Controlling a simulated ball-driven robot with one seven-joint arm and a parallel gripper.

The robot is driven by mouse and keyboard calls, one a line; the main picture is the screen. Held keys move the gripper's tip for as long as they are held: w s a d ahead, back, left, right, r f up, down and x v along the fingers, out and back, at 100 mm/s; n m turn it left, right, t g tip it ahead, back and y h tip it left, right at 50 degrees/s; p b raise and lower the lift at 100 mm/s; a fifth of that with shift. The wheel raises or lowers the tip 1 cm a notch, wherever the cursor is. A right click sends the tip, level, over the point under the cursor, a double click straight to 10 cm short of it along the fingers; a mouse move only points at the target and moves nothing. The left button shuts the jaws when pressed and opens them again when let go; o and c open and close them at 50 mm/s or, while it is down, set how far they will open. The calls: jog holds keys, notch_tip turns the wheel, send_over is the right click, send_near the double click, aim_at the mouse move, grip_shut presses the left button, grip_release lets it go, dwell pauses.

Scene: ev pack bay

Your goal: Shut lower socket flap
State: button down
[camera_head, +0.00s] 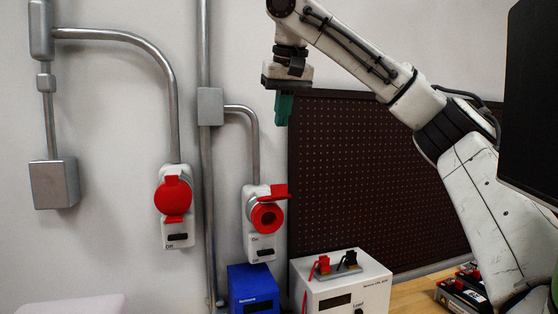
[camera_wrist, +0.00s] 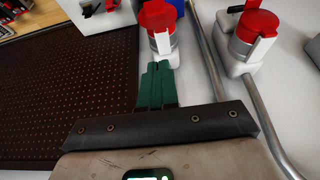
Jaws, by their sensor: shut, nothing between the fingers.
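The right-hand wall socket (camera_head: 267,216) has a red ring face with a dark opening showing. Its red flap (camera_head: 275,191) stands open, sticking out at the top of the socket. In the wrist view this socket (camera_wrist: 160,42) lies just beyond my fingertips, with red parts (camera_wrist: 157,14) at its far side. The left-hand socket, slightly higher on the wall, has its round red flap (camera_head: 173,195) over its face; it also shows in the wrist view (camera_wrist: 250,35). My gripper (camera_head: 284,118), with green fingers (camera_wrist: 157,68), is shut and empty, above the right-hand socket and apart from it.
Metal conduits (camera_head: 205,150) run down the wall beside the sockets. A dark perforated board (camera_head: 370,180) stands right of the right-hand socket. A blue box (camera_head: 253,290) and a white power unit (camera_head: 340,285) stand below. The wall above the right-hand socket is mostly clear.

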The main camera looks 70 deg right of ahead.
jog(key=p, duration=0.2)
send_over(279, 193)
jog(key=w+d, duration=0.1)
jog(key=d, duration=0.1)
notch_tip(279, 193, down, 9)
jog(key=shift+a, duration=0.15)
jog(key=shift+s+a+f, duration=0.15)
jog(key=shift+a+f, duration=0.05)
jog(key=shift+f, duration=0.35)
jog(key=shift+s+a+f, duration=0.1)
jog(key=shift+a+f, duration=0.1)
jog(key=shift+f, duration=0.3)
jog(key=shift+s+a+f, duration=0.15)
jog(key=shift+a+f, duration=0.1)
jog(key=shift+f, duration=0.6)
jog(key=shift+f, duration=0.15)
jog(key=shift+s+a+f+b, duration=0.1)
jog(key=shift+a+f+b, duration=0.1)
jog(key=shift+b, duration=0.7)
